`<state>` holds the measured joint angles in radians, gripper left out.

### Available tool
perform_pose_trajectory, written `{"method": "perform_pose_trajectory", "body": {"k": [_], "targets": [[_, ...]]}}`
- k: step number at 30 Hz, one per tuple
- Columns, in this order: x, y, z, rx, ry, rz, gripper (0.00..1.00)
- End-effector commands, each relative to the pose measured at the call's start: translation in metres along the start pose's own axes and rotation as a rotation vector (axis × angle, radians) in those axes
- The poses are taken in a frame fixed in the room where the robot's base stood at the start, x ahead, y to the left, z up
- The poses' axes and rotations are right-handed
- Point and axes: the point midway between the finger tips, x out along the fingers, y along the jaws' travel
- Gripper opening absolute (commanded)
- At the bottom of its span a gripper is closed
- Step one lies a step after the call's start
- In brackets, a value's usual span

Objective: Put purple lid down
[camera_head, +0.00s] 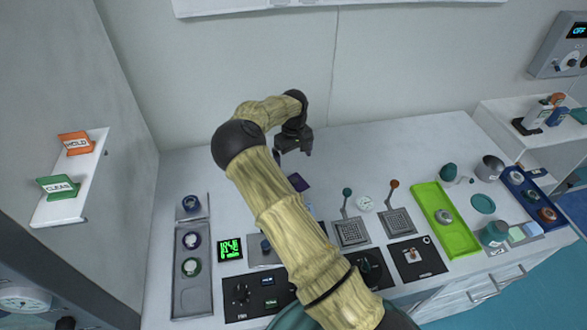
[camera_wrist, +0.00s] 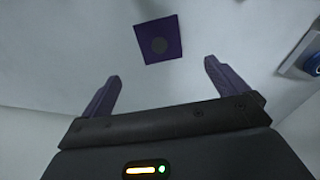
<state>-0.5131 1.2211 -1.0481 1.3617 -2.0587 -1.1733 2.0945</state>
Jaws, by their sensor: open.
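The purple lid (camera_head: 299,182) lies on the white table, partly hidden behind my arm in the head view. In the wrist view the purple lid (camera_wrist: 148,29) is a flat dark purple square with a grey round spot in its middle. It lies beyond my fingertips, apart from them. My gripper (camera_head: 293,152) hangs above the back part of the table, behind the lid in the head view. In the wrist view my gripper (camera_wrist: 162,72) has its two purple fingers wide apart with nothing between them.
A grey tray (camera_head: 178,295) with round parts stands at the left, near a green digital display (camera_head: 230,249). Two lever boxes (camera_head: 352,233) and a lime green tray (camera_head: 452,232) stand to the right. The table's back part is mostly clear.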

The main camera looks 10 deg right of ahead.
Motion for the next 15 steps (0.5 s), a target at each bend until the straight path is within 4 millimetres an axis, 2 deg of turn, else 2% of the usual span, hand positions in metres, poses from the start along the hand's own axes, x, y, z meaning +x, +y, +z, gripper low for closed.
{"method": "perform_pose_trajectory", "body": {"k": [4,15], "targets": [[-0.0107,0.0002,0.0002,0.000,0.000,0.001,0.98],[-0.0115,0.0003,0.0003,0.001,-0.001,0.001,0.98]]}}
